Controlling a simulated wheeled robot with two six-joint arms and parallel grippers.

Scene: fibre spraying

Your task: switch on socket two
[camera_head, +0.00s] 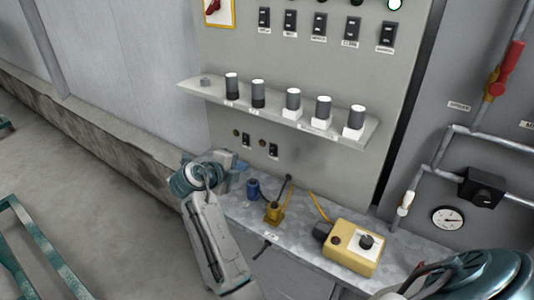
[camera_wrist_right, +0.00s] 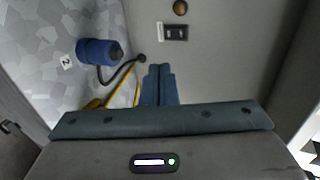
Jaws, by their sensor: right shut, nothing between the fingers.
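Two small black switches sit low on the grey panel in the head view, a left one (camera_head: 246,138) and a right one (camera_head: 273,150), each with a brass knob to its left. Their labels are too small to read. One switch (camera_wrist_right: 175,32) shows in the right wrist view, with a brass knob (camera_wrist_right: 180,7) above it. My right gripper (camera_head: 240,170) is shut and empty, below the switches near the panel. Its blue fingertips (camera_wrist_right: 158,80) appear apart from the switch. A blue plug (camera_head: 252,190) stands nearby, beside a "2" label (camera_wrist_right: 66,61). My left gripper is out of view.
A shelf (camera_head: 285,117) with several dark cylinders juts out above the switches. On the metal bench are a yellow lever device (camera_head: 274,213) and a yellow box (camera_head: 352,248) with a black knob. Pipes and a gauge (camera_head: 447,217) are at right.

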